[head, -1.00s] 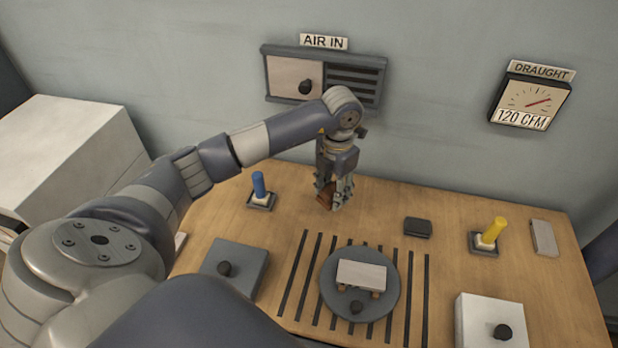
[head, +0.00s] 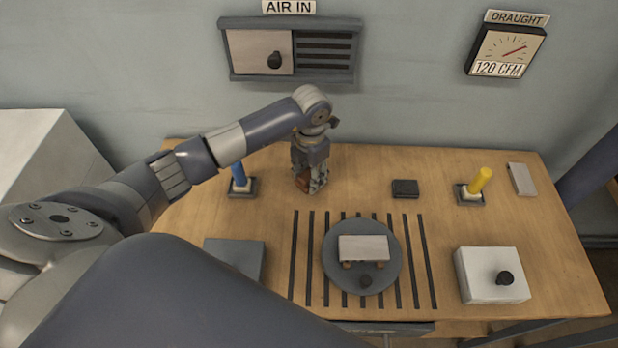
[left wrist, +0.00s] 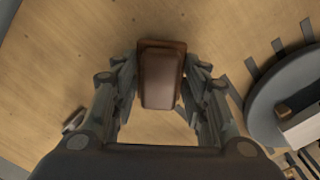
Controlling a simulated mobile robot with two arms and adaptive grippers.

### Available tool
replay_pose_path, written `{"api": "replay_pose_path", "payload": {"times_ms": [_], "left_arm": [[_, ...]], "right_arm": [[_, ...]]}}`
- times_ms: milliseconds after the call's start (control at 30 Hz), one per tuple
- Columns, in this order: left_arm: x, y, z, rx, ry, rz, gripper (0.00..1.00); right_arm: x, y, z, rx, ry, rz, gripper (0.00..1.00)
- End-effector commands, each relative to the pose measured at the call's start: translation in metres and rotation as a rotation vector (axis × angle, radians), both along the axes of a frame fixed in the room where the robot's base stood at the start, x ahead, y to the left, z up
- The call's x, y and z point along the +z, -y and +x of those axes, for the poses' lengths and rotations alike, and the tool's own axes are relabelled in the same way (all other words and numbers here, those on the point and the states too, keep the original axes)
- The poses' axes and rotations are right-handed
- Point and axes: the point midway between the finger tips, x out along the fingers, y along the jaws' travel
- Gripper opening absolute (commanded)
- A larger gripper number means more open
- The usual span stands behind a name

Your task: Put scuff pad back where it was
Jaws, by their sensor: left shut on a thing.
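The scuff pad (left wrist: 161,75) is a reddish-brown block, seen between the fingers of my left gripper (left wrist: 160,85) in the left wrist view. My left gripper is shut on it. In the head view, the left gripper (head: 309,186) points down at the back of the wooden table, right of the blue-handled tool, and the pad (head: 303,184) shows partly between the fingers. The pad is at or just above the table top; I cannot tell if it touches. My right gripper is not in view.
A blue-handled tool (head: 239,174) stands left of the gripper. A dark block (head: 405,188), a yellow-handled tool (head: 479,182) and a grey bar (head: 522,179) are to the right. A round turntable (head: 335,279) holding a pale block (head: 364,248) is in front. A white box (head: 488,266) stands front right.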

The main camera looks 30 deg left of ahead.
Motion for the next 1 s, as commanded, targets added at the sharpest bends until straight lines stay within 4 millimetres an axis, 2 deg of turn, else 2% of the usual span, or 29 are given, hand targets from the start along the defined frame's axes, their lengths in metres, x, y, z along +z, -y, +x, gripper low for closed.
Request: {"api": "replay_pose_path", "payload": {"times_ms": [167, 333, 500, 533, 600, 1000], "left_arm": [[-0.023, 0.0, -0.001, 0.001, -0.003, 0.0, 0.19], [-0.025, 0.0, 0.0, 0.0, 0.0, 0.0, 0.19], [-0.029, 0.0, 0.0, 0.0, 0.0, 0.0, 0.19], [-0.029, 0.0, 0.0, 0.0, 0.0, 0.0, 0.43], [-0.028, 0.0, 0.0, 0.0, 0.0, 0.0, 0.59], [-0.025, 0.0, 0.0, 0.0, 0.0, -0.001, 0.61]], "right_arm": [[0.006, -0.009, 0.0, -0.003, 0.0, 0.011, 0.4], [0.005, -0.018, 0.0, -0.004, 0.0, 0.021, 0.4], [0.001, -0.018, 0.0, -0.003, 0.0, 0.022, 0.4], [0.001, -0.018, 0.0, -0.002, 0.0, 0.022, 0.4], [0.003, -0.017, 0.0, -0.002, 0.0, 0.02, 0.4], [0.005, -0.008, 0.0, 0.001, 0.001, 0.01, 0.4]]}}
